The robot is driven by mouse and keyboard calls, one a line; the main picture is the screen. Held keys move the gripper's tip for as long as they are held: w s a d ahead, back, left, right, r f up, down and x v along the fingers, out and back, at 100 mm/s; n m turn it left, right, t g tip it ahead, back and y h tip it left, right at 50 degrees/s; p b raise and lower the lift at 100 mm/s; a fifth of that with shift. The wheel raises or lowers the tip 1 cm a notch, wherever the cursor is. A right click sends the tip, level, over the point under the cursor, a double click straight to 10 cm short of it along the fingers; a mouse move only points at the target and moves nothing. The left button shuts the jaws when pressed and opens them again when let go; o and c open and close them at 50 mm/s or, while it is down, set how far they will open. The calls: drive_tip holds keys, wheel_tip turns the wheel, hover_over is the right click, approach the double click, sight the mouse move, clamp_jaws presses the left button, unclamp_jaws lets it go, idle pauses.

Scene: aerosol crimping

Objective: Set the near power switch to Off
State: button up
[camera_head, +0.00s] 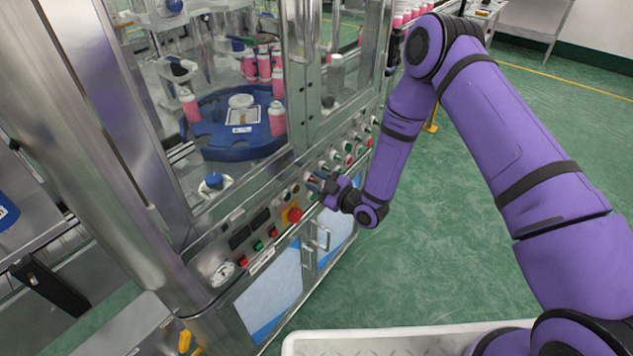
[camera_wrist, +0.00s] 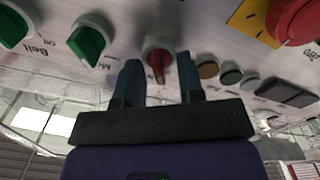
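A rotary switch with a red handle (camera_wrist: 157,60) sits on the machine's front panel; I take it to be the power switch, but its label is mostly hidden. In the wrist view its handle points down the picture, toward my gripper. My gripper (camera_wrist: 159,72) is open, with one dark blue finger on each side of the handle. Gaps show on both sides, so I see no grip on it. In the head view my gripper (camera_head: 316,183) is at the panel and covers the switch.
Beside it are a green rotary switch (camera_wrist: 91,40), small round buttons (camera_wrist: 208,70) and a red emergency stop (camera_wrist: 296,18) on yellow. The emergency stop (camera_head: 294,215) also shows in the head view. Glass-walled machinery stands above the panel; green floor is free at right.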

drive_tip(key=v, duration=1)
drive_tip(key=shift+s+d, duration=0.3)
drive_tip(key=w+d+r+m+h, duration=0.1)
drive_tip(key=w+d+r+h, duration=0.25)
drive_tip(key=r, duration=0.35)
drive_tip(key=w+d+r+h, duration=0.2)
drive_tip(key=w+r, duration=0.2)
drive_tip(key=r, duration=0.4)
drive_tip(key=s+d+r+m+g+h, duration=0.1)
drive_tip(key=s+d+r+m+h, duration=0.2)
drive_tip(key=r, duration=0.4)
drive_tip(key=d+r+m+h, duration=0.2)
drive_tip(key=d+r+h, duration=0.1)
drive_tip(key=d+r, duration=0.35)
drive_tip(key=s+d+r+m+g+h, duration=0.1)
drive_tip(key=s+d+r+m+h, duration=0.15)
drive_tip(key=s+r, duration=0.4)
drive_tip(key=s+d+r+m+g+h, duration=0.1)
drive_tip(key=s+d+r+m, duration=0.3)
drive_tip(key=s, duration=0.4)
drive_tip(key=s+r+m+g, duration=0.1)
drive_tip(key=s+r+m, duration=0.1)
drive_tip(key=s, duration=0.6)
drive_tip(key=s+r+m+g, duration=0.1)
drive_tip(key=s+r+m, duration=0.1)
drive_tip(key=s, duration=0.7)
drive_tip(key=shift+s+a+r+g+y, duration=0.2)
drive_tip(key=shift+a+r+g+y, duration=0.1)
drive_tip(key=shift+r+y, duration=0.15)
